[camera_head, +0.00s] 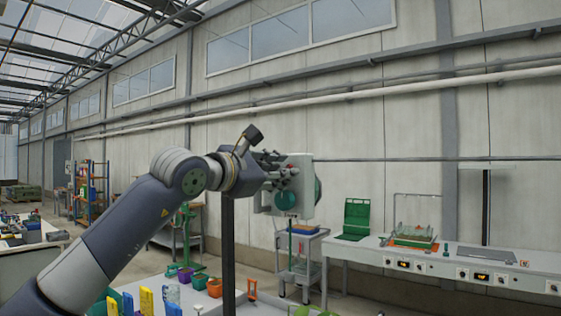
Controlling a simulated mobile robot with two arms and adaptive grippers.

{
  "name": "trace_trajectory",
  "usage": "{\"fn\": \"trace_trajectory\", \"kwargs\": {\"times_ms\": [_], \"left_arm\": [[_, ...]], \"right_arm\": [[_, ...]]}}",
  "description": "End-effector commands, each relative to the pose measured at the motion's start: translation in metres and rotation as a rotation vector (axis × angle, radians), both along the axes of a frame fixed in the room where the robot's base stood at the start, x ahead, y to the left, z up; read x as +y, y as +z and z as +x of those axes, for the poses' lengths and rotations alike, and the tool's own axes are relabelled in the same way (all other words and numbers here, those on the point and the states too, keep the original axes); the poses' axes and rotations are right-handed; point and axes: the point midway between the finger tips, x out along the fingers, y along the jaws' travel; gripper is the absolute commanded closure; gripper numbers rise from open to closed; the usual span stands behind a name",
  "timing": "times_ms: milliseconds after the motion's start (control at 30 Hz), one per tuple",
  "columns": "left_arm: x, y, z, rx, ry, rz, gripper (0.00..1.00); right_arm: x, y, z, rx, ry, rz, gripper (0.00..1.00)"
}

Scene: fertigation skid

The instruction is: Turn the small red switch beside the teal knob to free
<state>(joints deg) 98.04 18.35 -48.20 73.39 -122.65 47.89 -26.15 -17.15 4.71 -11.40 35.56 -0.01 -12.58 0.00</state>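A pale grey box (305,168) stands at the middle of the head view, with a round teal knob (285,201) low on its front. A larger green round part shows at its right side. I cannot make out the small red switch; it is too small or hidden behind my gripper. My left gripper (282,173) is in front of the box, just above the teal knob, its dark fingers pointing right toward the box. Whether it touches anything, and how far the fingers are apart, is unclear. My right gripper is not in view.
A dark upright post (228,250) stands below my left wrist. A grey cart (300,240) is below the box. A long white bench (460,262) with a green case (356,218) and trays runs along the right. Coloured bins and bottles stand at the lower left.

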Motion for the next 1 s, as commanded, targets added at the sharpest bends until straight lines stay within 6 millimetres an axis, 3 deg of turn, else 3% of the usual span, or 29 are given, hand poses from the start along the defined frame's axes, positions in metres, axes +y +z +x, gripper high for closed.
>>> {"fn": "trace_trajectory", "kwargs": {"times_ms": [367,500,1000], "left_arm": [[-0.0044,-0.0009,0.0059,0.0,0.0,0.0,0.73],[-0.0042,-0.0009,0.0059,0.0,0.0,0.0,1.0],[-0.0045,-0.0032,0.0058,0.032,0.001,-0.043,1.0]], "right_arm": [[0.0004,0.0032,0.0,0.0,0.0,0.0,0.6],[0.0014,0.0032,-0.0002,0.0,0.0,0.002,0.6],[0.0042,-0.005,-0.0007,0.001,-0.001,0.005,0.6]]}}
